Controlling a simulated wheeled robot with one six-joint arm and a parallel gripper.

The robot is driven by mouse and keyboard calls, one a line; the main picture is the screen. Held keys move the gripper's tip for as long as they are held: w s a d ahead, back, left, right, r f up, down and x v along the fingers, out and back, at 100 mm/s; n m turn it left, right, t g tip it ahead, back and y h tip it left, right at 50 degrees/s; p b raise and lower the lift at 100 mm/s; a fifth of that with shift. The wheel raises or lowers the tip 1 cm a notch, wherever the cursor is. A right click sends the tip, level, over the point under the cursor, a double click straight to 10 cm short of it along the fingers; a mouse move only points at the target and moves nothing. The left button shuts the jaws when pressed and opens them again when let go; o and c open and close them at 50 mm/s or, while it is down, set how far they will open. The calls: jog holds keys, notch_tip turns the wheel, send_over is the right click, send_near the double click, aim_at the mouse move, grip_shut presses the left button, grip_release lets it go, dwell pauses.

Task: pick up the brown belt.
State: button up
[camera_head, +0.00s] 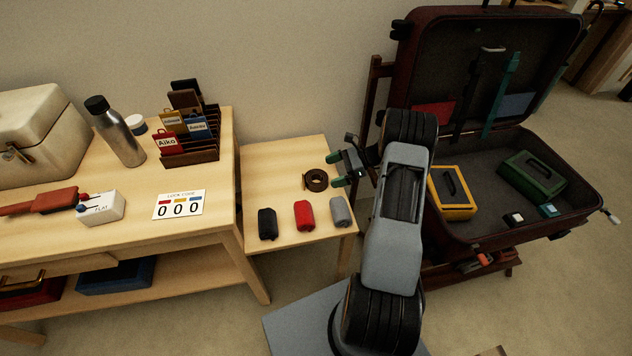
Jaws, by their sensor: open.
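The brown belt (316,180) lies coiled on the small low wooden table (270,160), near its right side. It looks dark brown, with an opening at the middle of the coil. My gripper (336,170) is open, with dark green-tipped fingers close to the right edge of the belt. In this view the fingers appear beside or slightly above the coil; whether they touch it, I cannot tell. Nothing shows between the fingers. My arm rises at the right of the table and hides part of the suitcase's left side.
Black (268,223), red (304,215) and grey (341,211) rolled items lie along the table's front. An open suitcase (590,199) stands right, holding yellow (455,210) and green (520,185) cases. A higher desk (130,215) at left carries a bottle (120,140) and card rack (205,155).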

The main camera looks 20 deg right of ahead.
aim_at(317, 177)
jog(key=shift+b+x, duration=0.45)
jog(key=shift+x, duration=2.4)
jog(key=c, duration=0.7)
jog(key=shift+r, duration=0.1)
